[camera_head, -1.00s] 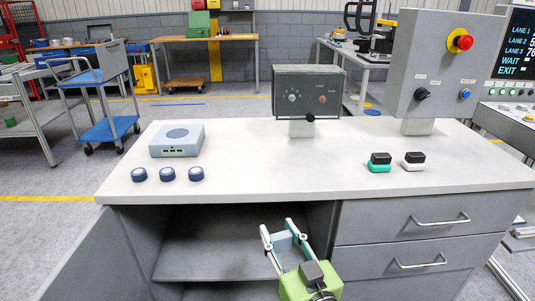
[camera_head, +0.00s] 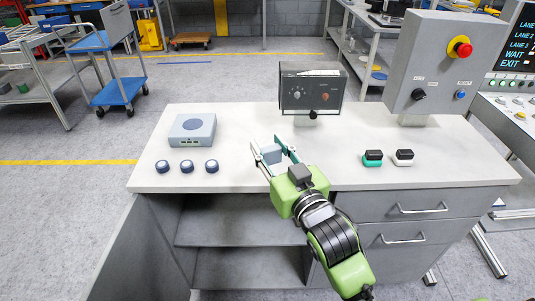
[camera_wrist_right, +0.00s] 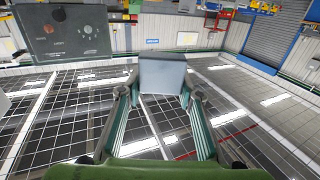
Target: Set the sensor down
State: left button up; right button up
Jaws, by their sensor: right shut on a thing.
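The sensor, a small pale blue-grey block (camera_head: 271,154), sits between the two fingers of my right gripper (camera_head: 268,151). In the head view it is over the white bench top (camera_head: 240,178), left of the middle; I cannot tell how far above it. The right wrist view shows the sensor's flat grey face (camera_wrist_right: 162,76) between the fingertips of the right gripper (camera_wrist_right: 160,92). The fingers are shut on its two sides. My left gripper is not in view.
A grey device with a round top (camera_head: 192,130) and three dark blue round pieces (camera_head: 187,166) are on the left. A dark panel box (camera_head: 312,90) stands behind. Teal-based (camera_head: 372,158) and white-based (camera_head: 403,157) black pieces are right. Bare bench top lies between.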

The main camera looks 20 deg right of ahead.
jog(key=w+d+f, duration=0.1)
jog(key=w+f, duration=0.1)
jog(key=w, duration=0.2)
jog(key=w+d+f, duration=0.1)
jog(key=w+f, duration=0.2)
jog(key=w, duration=0.1)
jog(key=w+d+f+p, duration=0.1)
jog(key=w+f, duration=0.2)
jog(key=w, duration=0.1)
jog(key=shift+f, duration=0.2)
jog(key=shift+w+d+f, duration=0.2)
jog(key=shift+w+f, duration=0.45)
jog(key=shift+f, duration=0.1)
notch_tip(320, 180, down, 2)
jog(key=shift+s+f, duration=0.1)
jog(key=shift+f, duration=0.35)
jog(key=shift+f, duration=0.2)
jog(key=o, duration=1.1)
